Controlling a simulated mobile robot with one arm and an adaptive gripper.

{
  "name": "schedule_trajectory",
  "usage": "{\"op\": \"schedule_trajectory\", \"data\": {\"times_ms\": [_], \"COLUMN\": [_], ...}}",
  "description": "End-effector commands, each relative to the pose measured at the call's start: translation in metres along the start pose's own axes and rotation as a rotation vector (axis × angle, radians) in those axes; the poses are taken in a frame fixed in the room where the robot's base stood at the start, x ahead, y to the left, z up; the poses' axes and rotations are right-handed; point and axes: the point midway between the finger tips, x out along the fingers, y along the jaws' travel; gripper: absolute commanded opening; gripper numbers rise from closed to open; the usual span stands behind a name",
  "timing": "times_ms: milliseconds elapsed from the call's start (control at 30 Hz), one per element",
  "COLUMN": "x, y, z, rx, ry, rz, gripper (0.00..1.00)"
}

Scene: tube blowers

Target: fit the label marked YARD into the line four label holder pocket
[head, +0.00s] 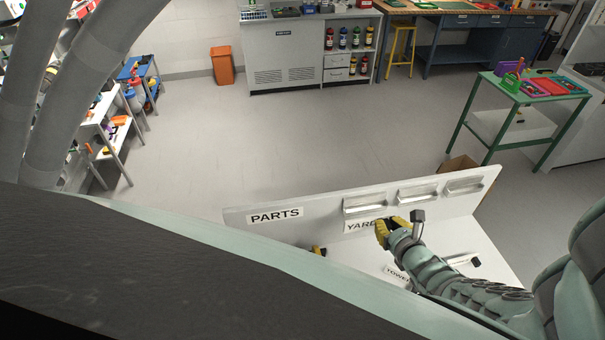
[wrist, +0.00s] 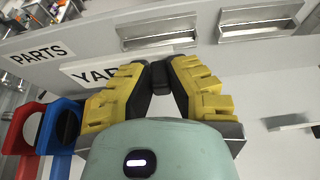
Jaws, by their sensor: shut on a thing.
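The white YARD label (head: 359,226) stands upright close to the sloping white panel, just below the leftmost of three metal pockets (head: 365,205). My gripper (head: 384,231), with yellow fingers, is shut on it at its right end. In the wrist view the YARD label (wrist: 90,74) shows left of the gripper (wrist: 172,72), its right part hidden by the fingers. A dark block shows between the fingertips. The other metal pockets (head: 418,194) (head: 465,186) look empty. No line numbers can be read on the pockets. Whether the label touches the panel, I cannot tell.
A PARTS label (head: 275,215) is on the panel at the left. A TOWEL label (head: 397,271) lies on the white surface below my arm. A small yellow and black thing (head: 318,250) is at the panel's foot.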

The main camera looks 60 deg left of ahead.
Motion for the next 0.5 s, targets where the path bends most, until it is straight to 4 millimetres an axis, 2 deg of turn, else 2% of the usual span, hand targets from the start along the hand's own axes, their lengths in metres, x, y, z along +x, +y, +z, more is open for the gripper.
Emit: {"op": "schedule_trajectory", "data": {"times_ms": [33,200,500], "x": [-0.012,-0.037,-0.052], "y": [0.004,0.014,0.022], "z": [0.004,-0.007,-0.016], "rx": [0.008,0.003,-0.001], "ry": [0.0,0.002,-0.001], "rz": [-0.004,-0.004,-0.002], "gripper": [0.0,0.0,0.0]}}
